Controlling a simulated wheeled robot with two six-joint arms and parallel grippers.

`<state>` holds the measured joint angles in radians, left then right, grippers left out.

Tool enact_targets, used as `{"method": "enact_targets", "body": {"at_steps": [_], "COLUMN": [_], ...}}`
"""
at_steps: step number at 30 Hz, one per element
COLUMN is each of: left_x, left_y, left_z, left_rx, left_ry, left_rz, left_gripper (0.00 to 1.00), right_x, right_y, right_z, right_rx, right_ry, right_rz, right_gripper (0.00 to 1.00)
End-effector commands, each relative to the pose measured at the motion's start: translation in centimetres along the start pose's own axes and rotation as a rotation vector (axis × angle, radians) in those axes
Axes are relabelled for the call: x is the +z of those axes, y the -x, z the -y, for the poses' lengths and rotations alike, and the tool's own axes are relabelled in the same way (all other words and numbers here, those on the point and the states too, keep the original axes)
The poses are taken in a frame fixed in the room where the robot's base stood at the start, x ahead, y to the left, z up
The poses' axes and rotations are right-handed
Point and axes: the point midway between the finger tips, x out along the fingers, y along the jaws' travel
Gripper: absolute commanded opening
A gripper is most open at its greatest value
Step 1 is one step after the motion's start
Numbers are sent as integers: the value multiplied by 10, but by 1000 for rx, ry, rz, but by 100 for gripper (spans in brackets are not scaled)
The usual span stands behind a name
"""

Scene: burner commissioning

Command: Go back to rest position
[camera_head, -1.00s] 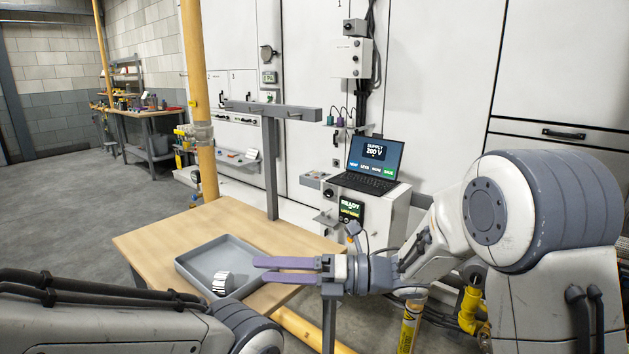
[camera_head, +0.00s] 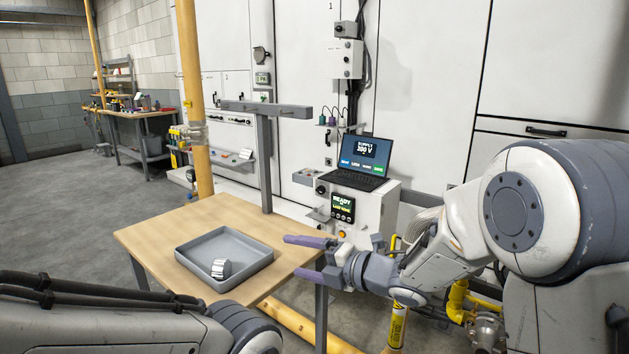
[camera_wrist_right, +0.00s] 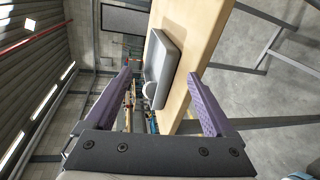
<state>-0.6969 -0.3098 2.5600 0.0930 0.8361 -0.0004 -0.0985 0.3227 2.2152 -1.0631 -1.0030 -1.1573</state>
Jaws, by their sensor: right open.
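My right gripper (camera_head: 309,257) is open and empty, with purple fingers apart at the right edge of the wooden table (camera_head: 150,237). In the right wrist view its two fingers (camera_wrist_right: 160,100) are spread, with nothing between them close by. My left arm (camera_head: 110,318) comes in at the lower left, but its gripper is out of view. A grey tray (camera_head: 262,262) lies on the table, left of my right gripper. A white-and-dark ribbed round part (camera_head: 221,268) lies in the tray. In the right wrist view the tray (camera_wrist_right: 166,75) shows beyond the fingers.
A laptop (camera_head: 361,163) stands on a white cabinet (camera_head: 373,215) with a READY display (camera_head: 342,207) behind my right arm. A grey T-shaped post (camera_head: 265,160) rises at the table's back edge.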

Motion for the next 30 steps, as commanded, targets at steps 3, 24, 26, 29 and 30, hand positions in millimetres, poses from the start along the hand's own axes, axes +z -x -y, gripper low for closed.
{"method": "enact_targets", "body": {"at_steps": [3, 24, 26, 29, 30], "left_x": [0, 0, 0, 0, 0], "left_y": [0, 0, 0, 0, 0], "left_z": [0, 0, 0, 0, 0], "left_rx": [0, 0, 0, 0, 0], "left_ry": [0, 0, 0, 0, 0], "left_rz": [0, 0, 0, 0, 0], "left_gripper": [50, 50, 50, 50, 50], "right_x": [33, -41, -57, -75, -83], "right_y": [20, 236, 239, 225, 221], "right_z": [25, 196, 196, 182, 178], "right_rx": [-105, -372, -389, -468, -497], "right_ry": [-238, -2041, -2110, -2060, -2045], "right_rz": [195, 1478, 1521, 1461, 1442], "right_gripper": [89, 89, 89, 89, 89]}}
